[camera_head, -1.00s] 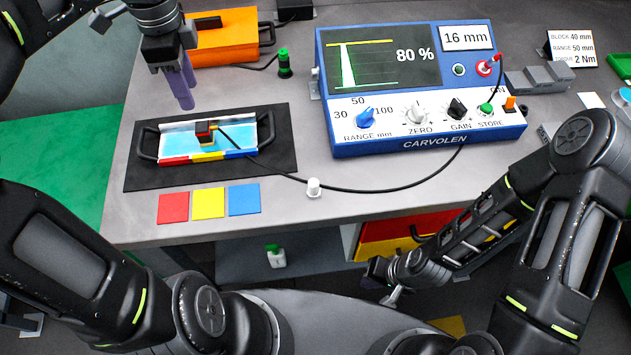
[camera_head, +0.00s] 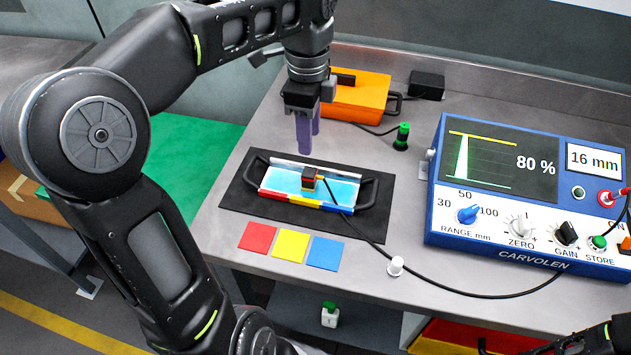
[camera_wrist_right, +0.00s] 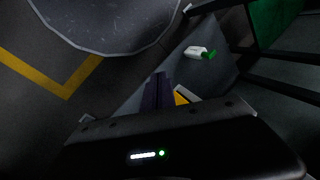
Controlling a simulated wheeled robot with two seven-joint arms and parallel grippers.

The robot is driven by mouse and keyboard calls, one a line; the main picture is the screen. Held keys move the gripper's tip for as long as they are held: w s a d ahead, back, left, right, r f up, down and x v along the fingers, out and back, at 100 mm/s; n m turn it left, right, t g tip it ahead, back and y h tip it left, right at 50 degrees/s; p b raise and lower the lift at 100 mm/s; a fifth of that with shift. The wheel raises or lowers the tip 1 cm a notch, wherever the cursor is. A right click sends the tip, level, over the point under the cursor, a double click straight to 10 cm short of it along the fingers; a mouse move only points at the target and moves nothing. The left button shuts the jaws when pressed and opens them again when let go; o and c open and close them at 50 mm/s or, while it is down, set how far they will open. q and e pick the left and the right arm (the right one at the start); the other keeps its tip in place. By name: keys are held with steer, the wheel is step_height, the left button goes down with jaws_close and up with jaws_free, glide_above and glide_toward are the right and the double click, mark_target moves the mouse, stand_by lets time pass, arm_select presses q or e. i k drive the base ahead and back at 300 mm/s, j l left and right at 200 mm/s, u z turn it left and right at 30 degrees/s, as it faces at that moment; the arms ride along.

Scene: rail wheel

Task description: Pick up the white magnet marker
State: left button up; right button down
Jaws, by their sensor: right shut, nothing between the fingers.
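The white magnet marker (camera_head: 396,266) is a small white knob standing near the front edge of the grey bench, in front of the black cable in the head view. My left gripper (camera_head: 308,146) points down over the back of the black-handled tray (camera_head: 366,192), left of and behind the marker and well apart from it. Its two purple fingers overlap in this view, so the gap between them is unclear. My right gripper (camera_wrist_right: 158,90) is shut and empty in the right wrist view, low beside the bench; the marker does not show there.
An orange case (camera_head: 358,98) and a green-capped item (camera_head: 402,137) are behind. A white bottle (camera_head: 329,314) sits below the bench.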

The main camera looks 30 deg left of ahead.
mark_target(394, 269)
steer(key=l+u, duration=0.15)
steer(key=l, duration=0.4)
steer(key=l+u, duration=0.15)
steer(key=l, duration=0.35)
steer(key=k+l+u, duration=0.15)
steer(key=l, duration=0.35)
steer(key=k+l+u, duration=0.15)
steer(key=l, duration=0.35)
steer(key=i+l, duration=0.05)
